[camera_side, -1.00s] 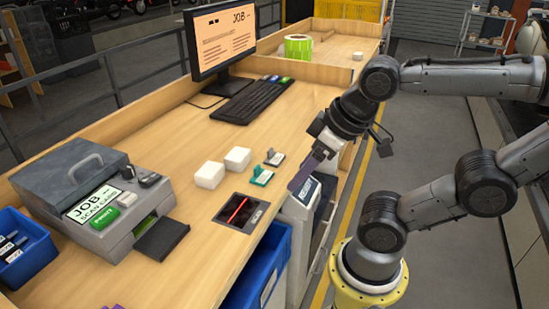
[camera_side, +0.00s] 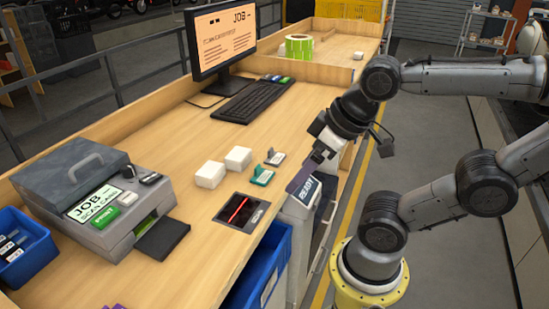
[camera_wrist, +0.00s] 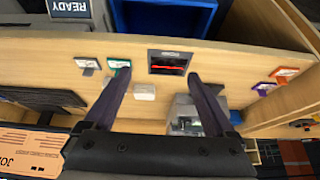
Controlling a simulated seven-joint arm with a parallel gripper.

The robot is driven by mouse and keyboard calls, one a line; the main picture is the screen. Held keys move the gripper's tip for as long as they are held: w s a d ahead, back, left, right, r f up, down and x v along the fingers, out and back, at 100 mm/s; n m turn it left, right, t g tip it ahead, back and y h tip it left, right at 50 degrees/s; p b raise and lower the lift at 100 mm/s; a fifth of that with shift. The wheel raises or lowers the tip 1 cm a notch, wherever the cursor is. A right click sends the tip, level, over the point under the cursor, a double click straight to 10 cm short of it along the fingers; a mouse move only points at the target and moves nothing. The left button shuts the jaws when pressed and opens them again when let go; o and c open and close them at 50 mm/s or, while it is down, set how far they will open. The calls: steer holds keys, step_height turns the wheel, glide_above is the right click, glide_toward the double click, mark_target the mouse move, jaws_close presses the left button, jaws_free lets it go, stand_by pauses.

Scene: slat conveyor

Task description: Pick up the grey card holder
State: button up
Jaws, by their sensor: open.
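The grey card holder (camera_side: 275,157) stands on the wooden bench with a white card in it, just behind the teal card holder (camera_side: 262,176). In the wrist view the grey card holder (camera_wrist: 88,67) lies left of the teal one (camera_wrist: 119,64), outside the span of the fingers. My gripper (camera_side: 303,177) is over the bench's right edge, apart from and to the right of both holders. In the wrist view my gripper (camera_wrist: 159,75) is open, with its two dark fingers spread and nothing between them.
Two white blocks (camera_side: 208,174) sit left of the holders. A scanner with a red line (camera_side: 241,208) is set in the bench front. A keyboard (camera_side: 252,100) lies behind, a grey printer (camera_side: 105,205) at left. A blue bin (camera_side: 262,265) and READY box (camera_side: 302,205) stand below the edge.

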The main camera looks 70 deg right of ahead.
steer(key=w+d+r+m+g, duration=0.3)
steer(key=w+d+r+m, duration=0.4)
steer(key=m, duration=0.5)
steer(key=m+g, duration=0.3)
steer(key=m, duration=0.3)
glide_above(275, 157)
step_height(275, 157, down, 5)
steer(key=f, duration=0.7)
steer(key=shift+s+d+f, duration=0.15)
steer(key=shift+s+d, duration=0.05)
steer(key=shift+s, duration=0.05)
steer(key=shift+w+a+f, duration=0.1)
steer(key=shift+a+f, duration=0.05)
steer(key=shift+f, duration=1.25)
steer(key=shift+w+a+f, duration=0.1)
steer(key=shift+f, duration=1.3)
steer(key=c, duration=1.4)
